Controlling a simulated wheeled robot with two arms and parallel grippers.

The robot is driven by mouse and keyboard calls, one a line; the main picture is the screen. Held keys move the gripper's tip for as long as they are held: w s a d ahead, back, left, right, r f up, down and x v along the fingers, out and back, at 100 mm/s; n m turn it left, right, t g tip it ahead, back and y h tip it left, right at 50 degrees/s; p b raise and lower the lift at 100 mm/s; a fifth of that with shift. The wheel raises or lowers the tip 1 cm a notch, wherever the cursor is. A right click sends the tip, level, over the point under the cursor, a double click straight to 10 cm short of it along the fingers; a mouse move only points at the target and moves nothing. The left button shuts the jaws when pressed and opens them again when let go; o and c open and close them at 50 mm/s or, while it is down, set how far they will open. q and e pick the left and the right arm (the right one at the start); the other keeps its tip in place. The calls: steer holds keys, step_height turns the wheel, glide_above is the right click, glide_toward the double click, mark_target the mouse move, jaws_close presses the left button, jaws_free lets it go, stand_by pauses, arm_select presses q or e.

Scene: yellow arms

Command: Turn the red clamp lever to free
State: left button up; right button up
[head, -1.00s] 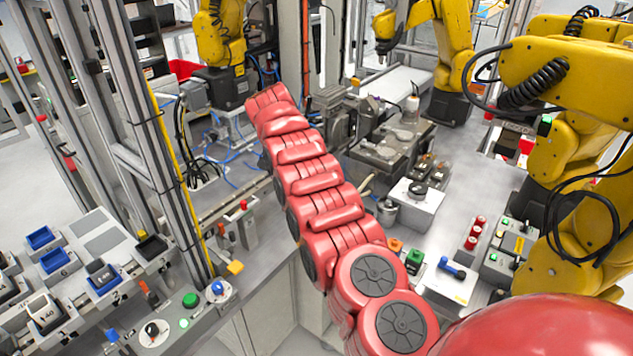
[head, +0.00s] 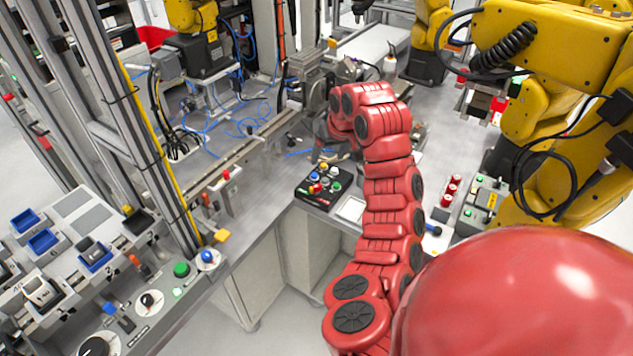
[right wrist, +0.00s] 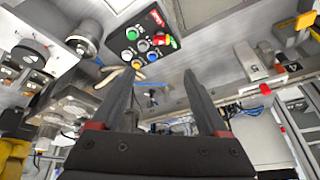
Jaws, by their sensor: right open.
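A small clamp with a red tip, which looks like the red clamp lever (head: 226,174), stands on a grey bracket by the left rail of the bench. In the right wrist view, a red-tipped part that seems to be the same lever (right wrist: 252,68) lies to the right of the fingers, apart from them. My right gripper (right wrist: 157,76) is open with nothing between its fingers. In the head view it is mostly hidden by my red forearm, to the right of the lever over the bench. My left gripper is not in view.
A black button box (head: 314,196) with coloured buttons sits at the bench's front edge, below my right gripper. A yellow block (head: 221,235) is in front of the lever. Yellow robot arms (head: 550,60) stand at the right. Blue cables (head: 215,100) lie behind on the bench.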

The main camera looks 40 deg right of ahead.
steer(key=n, duration=0.1)
steer(key=b, duration=0.2)
glide_toward(315, 186)
steer(key=p+x, duration=0.2)
steer(key=x, duration=0.5)
steer(key=shift+f, duration=0.1)
steer(key=shift+w+d+f+p, duration=0.1)
steer(key=shift+w+f+p, duration=0.2)
steer(key=shift+f, duration=0.35)
steer(key=shift+s, duration=0.1)
jaws_close()
